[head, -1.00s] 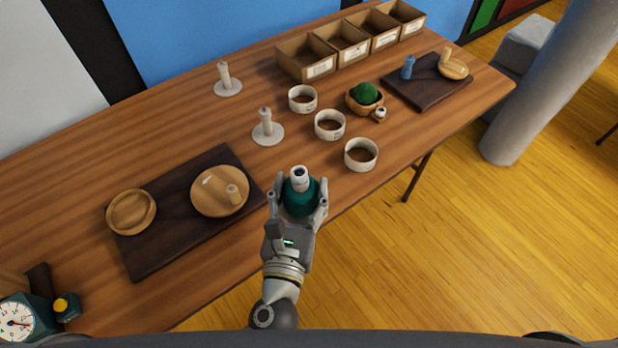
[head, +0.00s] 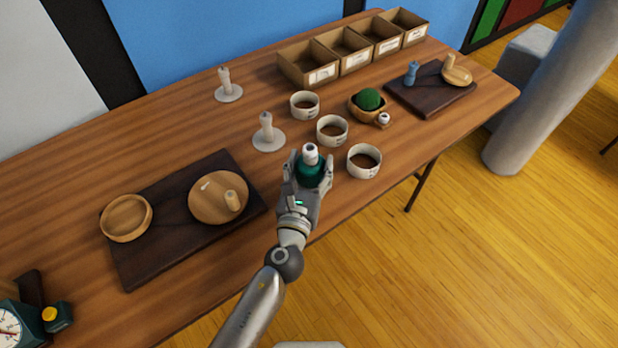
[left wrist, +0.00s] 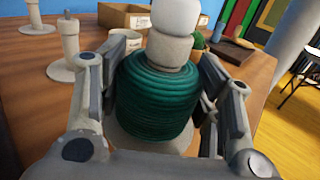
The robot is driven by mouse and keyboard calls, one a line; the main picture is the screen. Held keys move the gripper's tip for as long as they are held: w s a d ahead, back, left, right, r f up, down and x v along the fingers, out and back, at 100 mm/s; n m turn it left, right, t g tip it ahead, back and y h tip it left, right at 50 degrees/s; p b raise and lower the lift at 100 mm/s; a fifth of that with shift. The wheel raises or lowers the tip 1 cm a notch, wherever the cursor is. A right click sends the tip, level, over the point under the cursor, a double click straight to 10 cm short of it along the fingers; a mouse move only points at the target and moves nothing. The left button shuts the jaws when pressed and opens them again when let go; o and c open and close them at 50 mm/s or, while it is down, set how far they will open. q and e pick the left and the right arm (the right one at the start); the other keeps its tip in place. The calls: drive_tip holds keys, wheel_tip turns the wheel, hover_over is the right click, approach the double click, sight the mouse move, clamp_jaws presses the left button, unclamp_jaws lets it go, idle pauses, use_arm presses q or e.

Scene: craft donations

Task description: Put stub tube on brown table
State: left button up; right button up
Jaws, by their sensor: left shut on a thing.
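My left gripper (head: 309,172) is shut on a tube wound with dark green thread, with a white top (head: 311,155). In the left wrist view the green winding (left wrist: 155,92) sits upright between both fingers. In the head view it appears near the front edge of the brown table (head: 160,135), left of the nearest white cup; its height above the top is hard to tell. A short tan tube (head: 233,201) lies on a round wooden plate (head: 208,208). I cannot tell which tube is the stub tube. My right gripper is not in view.
A dark board (head: 150,258) with a second plate (head: 126,217) lies to the left. Compartment boxes (head: 322,75) stand at the back.

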sight(309, 173)
use_arm(q)
drive_tip(key=shift+w+f, duration=0.25)
drive_tip(key=shift+f, duration=0.1)
drive_tip(key=f+b, duration=0.2)
drive_tip(key=f, duration=0.1)
drive_tip(key=shift+w+a+f, duration=0.1)
drive_tip(key=shift+w+a, duration=0.05)
drive_tip(key=shift+w, duration=0.2)
drive_tip(key=shift+f+b, duration=0.3)
drive_tip(key=shift+b, duration=0.05)
drive_tip(key=shift+f, duration=0.15)
drive_tip(key=o, duration=1)
